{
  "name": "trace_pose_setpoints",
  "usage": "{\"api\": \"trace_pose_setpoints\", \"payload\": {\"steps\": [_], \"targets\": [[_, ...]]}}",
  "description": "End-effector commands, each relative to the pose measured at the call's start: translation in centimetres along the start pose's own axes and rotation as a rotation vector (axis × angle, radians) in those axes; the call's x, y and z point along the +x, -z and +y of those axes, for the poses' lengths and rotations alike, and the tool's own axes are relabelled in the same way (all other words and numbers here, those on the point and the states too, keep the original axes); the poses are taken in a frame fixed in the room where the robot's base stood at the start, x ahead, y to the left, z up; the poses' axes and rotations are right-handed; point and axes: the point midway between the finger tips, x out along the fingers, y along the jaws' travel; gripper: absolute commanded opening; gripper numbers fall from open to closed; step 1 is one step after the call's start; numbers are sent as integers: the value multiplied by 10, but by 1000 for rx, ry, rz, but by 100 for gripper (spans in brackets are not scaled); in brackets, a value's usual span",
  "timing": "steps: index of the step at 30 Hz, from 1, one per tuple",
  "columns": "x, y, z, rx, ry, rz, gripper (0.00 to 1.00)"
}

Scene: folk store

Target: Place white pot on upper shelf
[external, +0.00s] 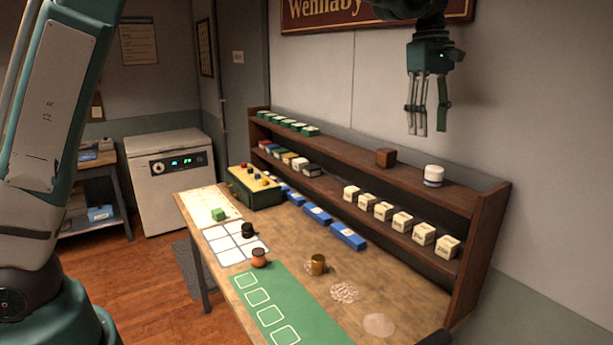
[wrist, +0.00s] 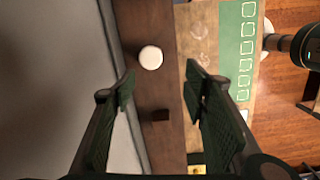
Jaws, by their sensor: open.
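The white pot (external: 433,176) stands upright on the upper shelf (external: 340,150), near its right end, to the right of a small brown block. In the wrist view the white pot (wrist: 151,57) shows from above as a round white top on the brown shelf board. My gripper (external: 428,105) is open and empty, above the shelf in the external view and apart from the pot. In the wrist view its fingers (wrist: 158,92) stand wide apart, with the pot farther away beyond the fingertips, between them in the picture.
A brown block (external: 386,158) shares the upper shelf with the pot. Several white boxes (external: 402,221) line the lower shelf. The table (external: 290,250) below carries a green mat (external: 275,310), a gold cup (external: 318,264), an orange pot (external: 259,257) and a black pot (external: 247,230).

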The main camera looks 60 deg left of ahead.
Motion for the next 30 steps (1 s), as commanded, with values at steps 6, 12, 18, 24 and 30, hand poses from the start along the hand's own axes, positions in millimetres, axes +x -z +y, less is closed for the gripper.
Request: {"api": "trace_pose_setpoints", "payload": {"steps": [6, 12, 18, 24, 30], "targets": [[-18, 1, -39, 105, -44, 16, 44], [-32, 2, -77, 215, -85, 37, 44], [-42, 2, -116, 322, -126, 64, 44], [-47, 3, -158, 431, -161, 95, 44], [-48, 4, -199, 539, -196, 130, 44]]}}
